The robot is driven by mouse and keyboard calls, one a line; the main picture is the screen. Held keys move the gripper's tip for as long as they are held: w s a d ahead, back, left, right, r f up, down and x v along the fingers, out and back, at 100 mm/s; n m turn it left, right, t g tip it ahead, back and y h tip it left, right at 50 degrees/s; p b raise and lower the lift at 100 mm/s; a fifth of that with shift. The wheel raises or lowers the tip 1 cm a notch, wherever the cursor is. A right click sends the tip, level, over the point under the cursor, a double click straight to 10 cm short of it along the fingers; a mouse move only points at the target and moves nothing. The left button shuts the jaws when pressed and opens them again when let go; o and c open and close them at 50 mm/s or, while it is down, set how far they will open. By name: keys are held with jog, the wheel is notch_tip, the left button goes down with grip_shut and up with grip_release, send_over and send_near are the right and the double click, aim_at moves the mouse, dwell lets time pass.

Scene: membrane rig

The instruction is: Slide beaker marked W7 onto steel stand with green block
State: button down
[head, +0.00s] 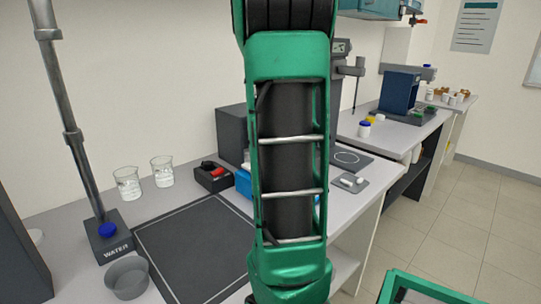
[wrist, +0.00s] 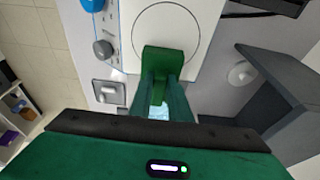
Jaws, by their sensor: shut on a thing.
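In the wrist view my gripper (wrist: 163,98) is shut on a dark green block (wrist: 163,62), which points toward a white plate. In the head view two clear glass beakers, a left one (head: 128,183) and a right one (head: 162,171), stand upright on the left counter by the wall. I cannot read a W7 mark on either. A pale blue patch shows between my fingers, too small to identify. I cannot make out the steel stand for certain. My gripper is out of the head view, where my green arm hides the middle.
A white plate with a ring (wrist: 165,35) lies beyond the block, with knobs at its left. A dark grey box (wrist: 285,85) rises at the right. In the head view the WATER post (head: 108,240), a grey bowl (head: 127,278) and a bare dark mat (head: 190,245) are at left.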

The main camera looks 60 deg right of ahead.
jog(key=shift+d, duration=0.45)
jog(key=shift+w+a, duration=0.2)
jog(key=shift+a, duration=0.7)
jog(key=shift+w+a, duration=0.15)
jog(key=shift+a, duration=0.7)
jog(key=shift+r, duration=0.1)
notch_tip(320, 180, up, 11)
dwell(0.4)
